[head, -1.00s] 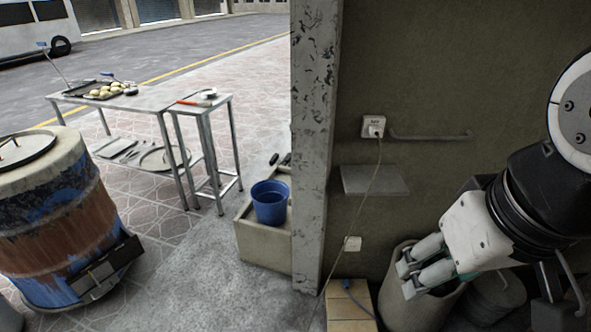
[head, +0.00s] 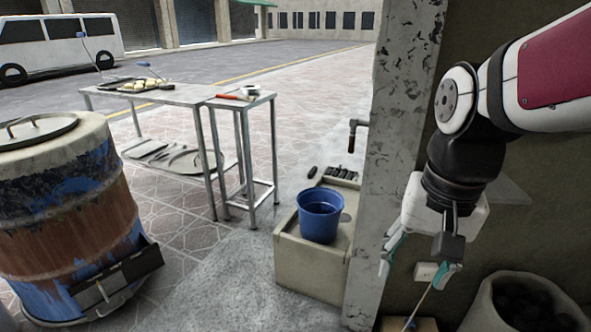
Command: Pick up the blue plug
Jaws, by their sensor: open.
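I cannot make out a blue plug in the head view. My gripper (head: 423,264) hangs with its fingers down in front of the right-hand wall, its two fingers spread wide and nothing between them held. A white wall socket (head: 427,271) shows behind, between the fingers. A thin pale cord (head: 420,304) runs from near the fingers down to the bottom edge. A tan box (head: 421,325) is at the bottom, mostly cut off by the picture edge. My arm hides the upper part of the wall.
A concrete pillar (head: 394,145) stands left of my gripper. A blue bucket (head: 320,216) sits on a concrete basin (head: 310,272). A bin (head: 520,307) with dark contents is at lower right. A barrel oven (head: 65,225) and metal tables (head: 180,94) stand left; paving between is open.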

